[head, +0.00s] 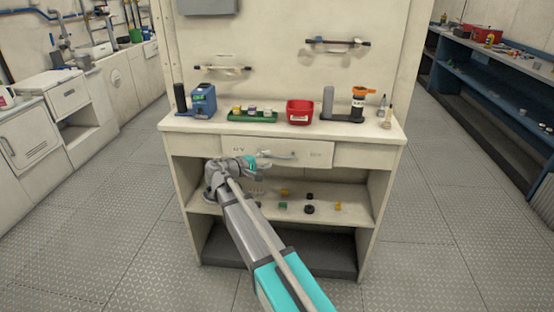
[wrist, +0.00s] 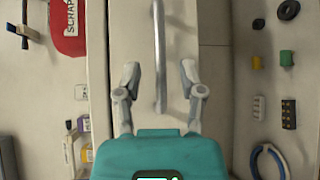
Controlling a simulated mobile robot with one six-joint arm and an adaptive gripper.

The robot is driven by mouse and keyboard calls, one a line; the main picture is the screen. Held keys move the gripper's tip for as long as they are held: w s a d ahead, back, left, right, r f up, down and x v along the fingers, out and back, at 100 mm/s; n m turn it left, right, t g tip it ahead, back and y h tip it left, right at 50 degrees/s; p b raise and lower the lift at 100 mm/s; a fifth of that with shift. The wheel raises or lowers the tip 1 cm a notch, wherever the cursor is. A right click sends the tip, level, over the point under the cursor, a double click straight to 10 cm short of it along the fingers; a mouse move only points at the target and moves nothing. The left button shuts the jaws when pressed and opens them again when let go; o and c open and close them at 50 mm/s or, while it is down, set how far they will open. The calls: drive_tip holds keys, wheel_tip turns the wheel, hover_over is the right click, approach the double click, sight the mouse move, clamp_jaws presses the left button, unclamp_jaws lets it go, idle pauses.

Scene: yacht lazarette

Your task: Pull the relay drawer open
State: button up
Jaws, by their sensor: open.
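The relay drawer (head: 232,149) is a pale cream front under the top of the workbench, flush with the panels beside it. Its bar handle (head: 290,156) is grey metal. In the wrist view the handle (wrist: 160,40) runs up the drawer front (wrist: 130,35), with its near end between my fingers. My gripper (head: 264,162) is in front of the drawer, at the left part of the handle. In the wrist view my gripper (wrist: 160,72) is open, one finger on each side of the bar, with gaps on both sides. Whether the fingertips reach past the bar is unclear.
The bench top (head: 180,122) holds a red bin (head: 300,112), a green tray (head: 252,118), a blue device (head: 203,101) and a dark stand. The shelf below (head: 235,209) carries small parts. A blue shelf unit (head: 490,90) stands right. Floor is clear on both sides.

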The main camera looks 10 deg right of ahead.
sight(274, 157)
drive_tip(key=shift+x, duration=2.15)
clamp_jaws()
